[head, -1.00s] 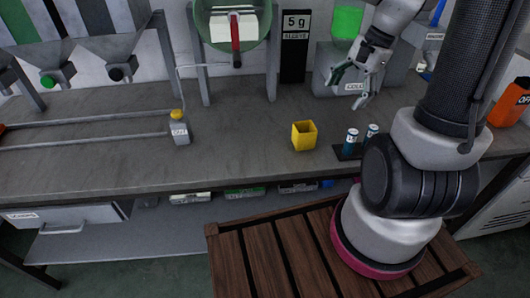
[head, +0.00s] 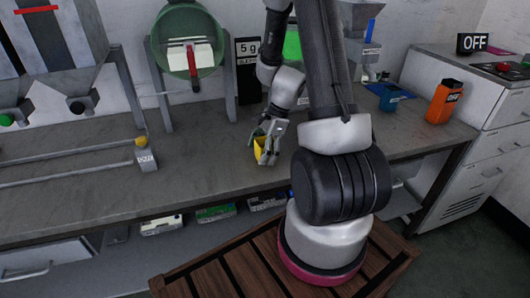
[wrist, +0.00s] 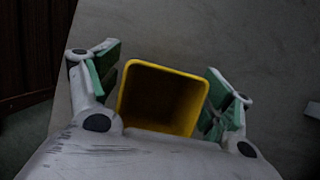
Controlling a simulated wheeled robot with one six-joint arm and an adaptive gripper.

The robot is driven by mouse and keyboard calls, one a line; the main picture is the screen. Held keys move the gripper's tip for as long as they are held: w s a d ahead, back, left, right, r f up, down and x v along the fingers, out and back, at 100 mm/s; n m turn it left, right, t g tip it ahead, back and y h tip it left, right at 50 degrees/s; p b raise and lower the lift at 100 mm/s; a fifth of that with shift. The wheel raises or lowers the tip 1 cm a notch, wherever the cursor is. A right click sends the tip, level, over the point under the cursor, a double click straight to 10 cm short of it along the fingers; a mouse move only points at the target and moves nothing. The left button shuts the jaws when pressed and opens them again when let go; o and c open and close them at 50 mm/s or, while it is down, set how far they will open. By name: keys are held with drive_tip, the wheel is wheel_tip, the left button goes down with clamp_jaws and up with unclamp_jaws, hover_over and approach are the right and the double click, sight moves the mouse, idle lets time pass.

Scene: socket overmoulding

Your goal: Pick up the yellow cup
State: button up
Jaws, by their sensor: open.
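The yellow cup (head: 259,147) stands upright on the grey bench, partly hidden behind my gripper in the head view. It is square and hollow, and its open top (wrist: 162,97) faces the wrist camera. My gripper (head: 266,152) is at the cup, with its fingers pointing down. In the wrist view my gripper (wrist: 161,88) is open, with one green-padded finger on each side of the cup. The left finger is close to the cup's wall, and a narrow gap shows at the right. I cannot tell whether either pad touches it.
A green round hopper (head: 187,45) stands behind on legs. An orange container (head: 443,101) and a blue container (head: 391,97) stand at right. The bench front (head: 200,190) is clear.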

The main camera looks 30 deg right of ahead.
drive_tip(key=c, duration=1)
